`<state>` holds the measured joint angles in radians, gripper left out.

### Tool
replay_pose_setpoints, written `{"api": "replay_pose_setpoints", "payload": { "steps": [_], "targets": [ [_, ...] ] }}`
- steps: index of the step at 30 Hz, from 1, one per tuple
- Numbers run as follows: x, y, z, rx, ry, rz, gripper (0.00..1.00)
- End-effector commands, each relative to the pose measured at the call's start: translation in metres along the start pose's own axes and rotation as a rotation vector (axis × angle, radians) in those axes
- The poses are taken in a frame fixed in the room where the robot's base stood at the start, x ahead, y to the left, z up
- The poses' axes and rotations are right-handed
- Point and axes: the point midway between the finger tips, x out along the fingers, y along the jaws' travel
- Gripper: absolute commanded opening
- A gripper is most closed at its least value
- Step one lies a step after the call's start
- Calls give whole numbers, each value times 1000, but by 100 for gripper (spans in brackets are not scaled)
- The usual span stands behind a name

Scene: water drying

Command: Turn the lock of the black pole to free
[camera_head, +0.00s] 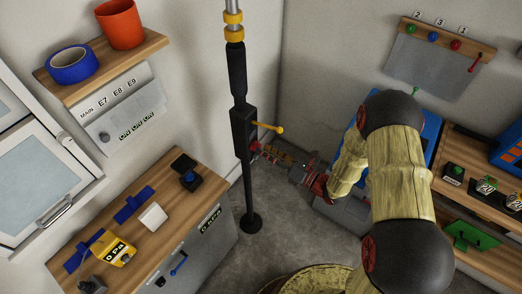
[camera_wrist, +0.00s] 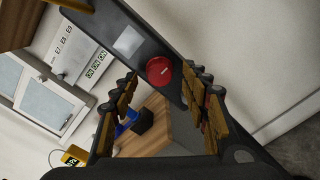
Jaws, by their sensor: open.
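The black pole (camera_head: 238,75) stands upright from the floor near the corner, with a black box (camera_head: 239,122) midway up and a yellow lever (camera_head: 268,128) sticking out to the right. A red round lock knob (camera_wrist: 159,71) with a small pale mark sits on the face of the black box (camera_wrist: 104,28), which runs tilted across the wrist view. My gripper (camera_head: 264,152) is beside the box, just below the lever. In the wrist view my gripper (camera_wrist: 160,86) is open, its fingers on either side of the knob. I cannot tell whether they touch it.
A wooden-topped cabinet (camera_head: 130,235) with small devices stands left of the pole. A shelf (camera_head: 105,60) above it holds a blue roll (camera_head: 73,64) and an orange cup (camera_head: 121,25). A wooden bench (camera_head: 455,160) is at right. Bare floor surrounds the pole's foot.

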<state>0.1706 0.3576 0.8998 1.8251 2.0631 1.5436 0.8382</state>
Motion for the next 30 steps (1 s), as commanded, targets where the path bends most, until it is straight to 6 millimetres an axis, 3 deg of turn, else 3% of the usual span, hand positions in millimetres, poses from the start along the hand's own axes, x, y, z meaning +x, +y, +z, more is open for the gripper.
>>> {"api": "replay_pose_setpoints", "payload": {
  "steps": [6,16,30],
  "targets": [
    [21,0,-1,-1,2,1,46],
    [24,0,0,-1,1,0,46],
    [24,0,0,-1,1,0,19]
  ]
}}
